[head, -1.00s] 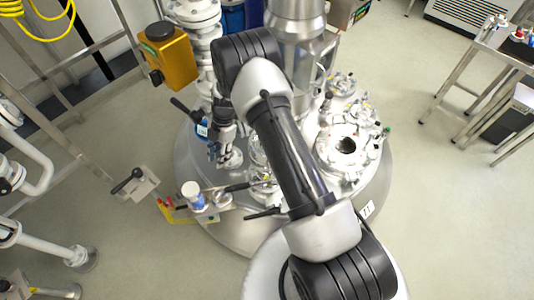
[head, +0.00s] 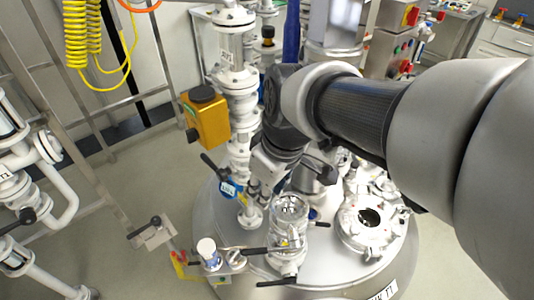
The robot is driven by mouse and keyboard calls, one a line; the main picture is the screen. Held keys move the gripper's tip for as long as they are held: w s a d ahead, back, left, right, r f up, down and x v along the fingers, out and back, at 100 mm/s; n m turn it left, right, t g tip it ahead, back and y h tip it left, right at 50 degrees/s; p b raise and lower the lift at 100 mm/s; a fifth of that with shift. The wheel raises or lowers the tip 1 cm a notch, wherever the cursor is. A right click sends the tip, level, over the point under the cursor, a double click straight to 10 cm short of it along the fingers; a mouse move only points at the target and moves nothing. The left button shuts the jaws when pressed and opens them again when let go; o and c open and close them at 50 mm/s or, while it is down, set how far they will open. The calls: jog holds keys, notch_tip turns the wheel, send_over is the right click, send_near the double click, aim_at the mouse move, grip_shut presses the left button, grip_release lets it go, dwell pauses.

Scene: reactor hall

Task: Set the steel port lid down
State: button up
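The round steel vessel top (head: 215,240) carries several fittings. At its right a round port (head: 369,217) stands open with a dark hole in its middle. My gripper (head: 262,192) points down over the left part of the vessel top, between the white pipe column and a glass-topped fitting (head: 290,212). Its fingertips are small and crowded by fittings behind them, so I cannot tell whether they are open or shut. I cannot make out the steel port lid for certain, in the gripper or on the vessel. My wrist and forearm hide part of the vessel top behind.
A white pipe column (head: 236,90) and a yellow box (head: 206,118) stand close at the left of my gripper. A small white-capped container (head: 208,250) is at the vessel's front left edge. Metal railing (head: 90,165) and white pipes are further left.

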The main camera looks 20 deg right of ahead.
jog(key=s+d+r+m+t+h, duration=0.1)
jog(key=s+d+m, duration=0.1)
jog(key=s+m, duration=0.4)
jog(key=s, duration=0.4)
jog(key=shift+s+t, duration=0.35)
jog(key=shift+t, duration=0.05)
